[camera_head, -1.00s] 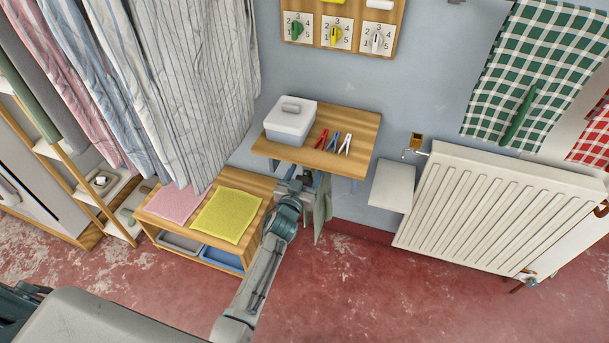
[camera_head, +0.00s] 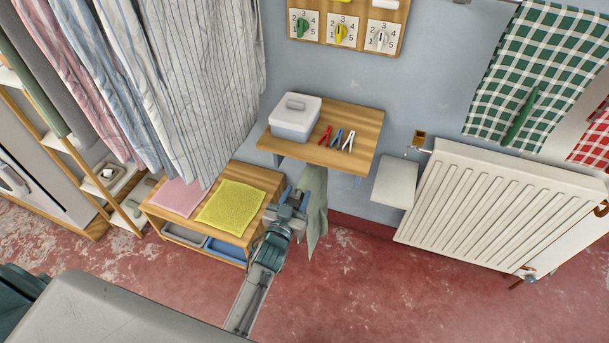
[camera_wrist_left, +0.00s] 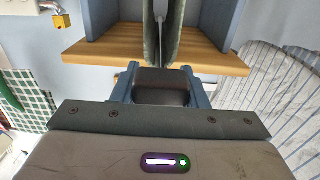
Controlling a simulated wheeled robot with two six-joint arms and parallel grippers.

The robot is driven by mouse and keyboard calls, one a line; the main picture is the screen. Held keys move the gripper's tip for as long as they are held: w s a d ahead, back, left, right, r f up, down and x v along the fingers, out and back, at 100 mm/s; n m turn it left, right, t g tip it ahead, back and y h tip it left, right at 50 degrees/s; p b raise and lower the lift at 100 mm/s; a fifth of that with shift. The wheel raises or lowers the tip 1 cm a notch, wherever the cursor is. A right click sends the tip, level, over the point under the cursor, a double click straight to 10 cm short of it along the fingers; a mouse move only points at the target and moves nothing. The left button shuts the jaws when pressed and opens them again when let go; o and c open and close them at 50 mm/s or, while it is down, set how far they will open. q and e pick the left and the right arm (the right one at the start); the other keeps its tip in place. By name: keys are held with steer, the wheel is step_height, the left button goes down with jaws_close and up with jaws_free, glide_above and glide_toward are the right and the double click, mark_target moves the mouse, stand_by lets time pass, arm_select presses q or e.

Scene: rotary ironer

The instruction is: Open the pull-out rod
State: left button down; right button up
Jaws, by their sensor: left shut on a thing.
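My left gripper (camera_head: 294,203) is in front of and below the small wooden shelf. It is shut on the front end of the pull-out rod; in the left wrist view, a dark block (camera_wrist_left: 160,82) lies between its two blue-grey fingers. The rod itself is mostly hidden by the gripper and the cloths. Grey-green cloths (camera_head: 314,200) hang under the shelf, just behind the gripper, and show edge-on in the left wrist view (camera_wrist_left: 172,35). My right gripper is not in view.
The wooden shelf (camera_head: 362,135) carries a white lidded box (camera_head: 295,118) and several coloured clips. A low bench (camera_head: 262,178) with pink and yellow cloths stands close left of my arm. A white radiator (camera_head: 500,205) is at right. The red floor in front is clear.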

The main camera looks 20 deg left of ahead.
arm_select(q)
steer(key=s+p, duration=0.1)
steer(key=s, duration=1.2)
steer(key=shift+a, duration=0.2)
steer(key=c, duration=0.8)
jaws_free()
steer(key=shift+c, duration=0.2)
steer(key=s+b, duration=0.1)
steer(key=s, duration=1)
steer(key=shift+a+b, duration=0.2)
steer(key=shift+b, duration=0.2)
steer(key=shift+w, duration=0.1)
